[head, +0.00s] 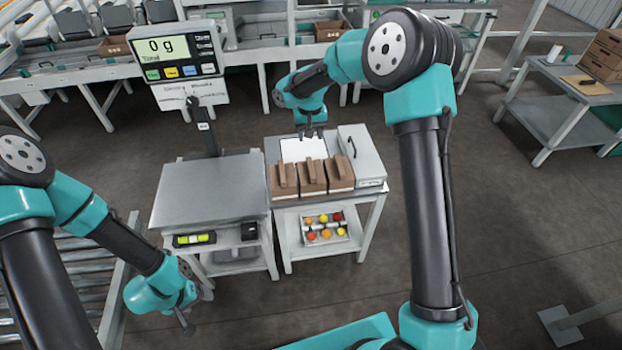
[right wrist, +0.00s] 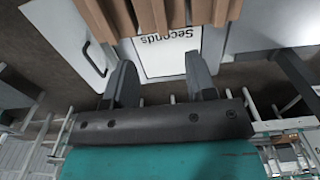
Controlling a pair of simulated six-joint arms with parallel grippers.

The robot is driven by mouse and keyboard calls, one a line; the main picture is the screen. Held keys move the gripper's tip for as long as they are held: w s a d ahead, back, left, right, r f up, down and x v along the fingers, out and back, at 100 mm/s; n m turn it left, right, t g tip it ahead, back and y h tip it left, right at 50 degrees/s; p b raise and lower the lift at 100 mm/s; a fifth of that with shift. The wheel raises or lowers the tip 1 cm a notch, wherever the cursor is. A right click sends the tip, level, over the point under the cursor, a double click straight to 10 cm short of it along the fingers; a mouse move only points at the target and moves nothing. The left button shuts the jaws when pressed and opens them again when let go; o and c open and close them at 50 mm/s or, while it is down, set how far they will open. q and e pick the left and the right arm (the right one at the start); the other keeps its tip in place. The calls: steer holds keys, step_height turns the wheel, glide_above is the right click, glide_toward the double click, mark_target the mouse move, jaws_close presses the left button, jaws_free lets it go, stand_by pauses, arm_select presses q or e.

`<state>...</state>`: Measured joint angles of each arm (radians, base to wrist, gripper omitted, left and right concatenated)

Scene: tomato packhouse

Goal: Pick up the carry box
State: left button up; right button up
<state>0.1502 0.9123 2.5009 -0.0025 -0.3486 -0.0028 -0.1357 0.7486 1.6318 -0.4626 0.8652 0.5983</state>
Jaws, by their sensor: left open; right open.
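Brown carry boxes (head: 312,178) with upright centre pieces stand side by side at the front of a small white table. I cannot tell which one is meant. In the right wrist view, brown slats (right wrist: 160,14) show at the top edge. My right gripper (head: 311,134) is behind the boxes, above a white panel; in the right wrist view its two fingers (right wrist: 161,78) are apart with nothing between them. My left gripper (head: 188,326) is open, low at the left front, away from the boxes.
A white panel marked "Seconds" (right wrist: 165,52) lies behind the boxes. A grey case with a handle (head: 361,156) stands to their right. A steel scale platform (head: 210,190) with a display (head: 176,56) is to the left. A tray of tomatoes (head: 325,236) sits below.

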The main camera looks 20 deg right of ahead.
glide_above(311, 167)
steer(key=f, duration=0.9)
steer(key=shift+w+f, duration=0.3)
steer(key=f, duration=0.4)
steer(key=shift+s, duration=0.4)
steer(key=shift+f, duration=0.6)
steer(key=shift+c, duration=0.4)
jaws_close()
